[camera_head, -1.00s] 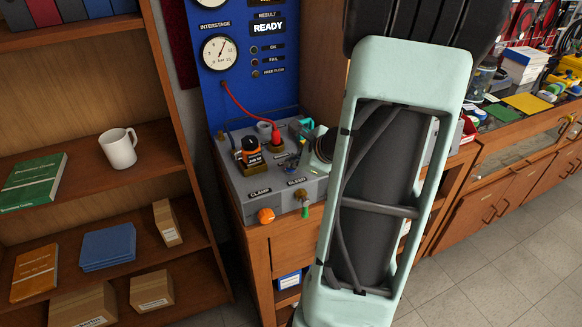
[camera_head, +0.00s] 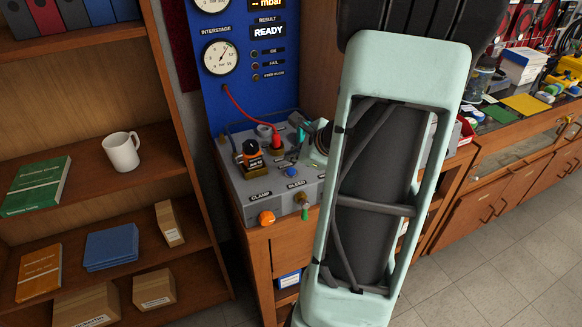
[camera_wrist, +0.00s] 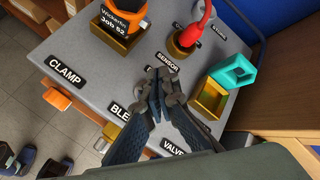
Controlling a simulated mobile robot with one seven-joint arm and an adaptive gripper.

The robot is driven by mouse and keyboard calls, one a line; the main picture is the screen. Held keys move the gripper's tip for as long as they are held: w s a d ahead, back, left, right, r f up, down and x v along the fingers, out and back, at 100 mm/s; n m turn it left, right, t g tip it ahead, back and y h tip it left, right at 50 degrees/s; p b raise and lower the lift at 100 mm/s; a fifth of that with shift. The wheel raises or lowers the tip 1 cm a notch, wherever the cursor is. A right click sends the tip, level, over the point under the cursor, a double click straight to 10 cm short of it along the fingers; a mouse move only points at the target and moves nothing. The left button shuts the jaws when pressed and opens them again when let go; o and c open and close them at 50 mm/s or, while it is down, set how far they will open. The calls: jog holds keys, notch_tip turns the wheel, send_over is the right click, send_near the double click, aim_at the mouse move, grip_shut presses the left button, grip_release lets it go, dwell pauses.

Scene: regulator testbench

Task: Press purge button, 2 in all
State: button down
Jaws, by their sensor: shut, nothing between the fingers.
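A small blue button (camera_head: 291,171) shows on top of the grey testbench box (camera_head: 240,195), behind the BLEED label, in the head view. No purge label is readable. In the wrist view my gripper (camera_wrist: 162,84) is shut and empty, with its fingertips over the box top between the SENSOR, BLEED and VALVE labels. The blue button does not show there; the fingers may cover it. I cannot tell whether the fingertips touch anything. In the head view my fingers cannot be clearly made out, and my arm covers the right of the box.
An orange-and-black regulator (camera_wrist: 124,18) stands in a brass holder. A red plug (camera_wrist: 188,35) with a cable is near it. A teal part (camera_wrist: 233,72) sits beside a brass socket (camera_wrist: 211,98). An orange knob (camera_head: 266,218) projects from the front. The blue panel (camera_head: 236,101) reads READY.

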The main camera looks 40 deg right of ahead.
aim_at(292, 172)
notch_tip(292, 172, up, 3)
jog(key=shift+r+p, duration=0.2)
jog(key=shift+p, duration=0.85)
dwell(1.1)
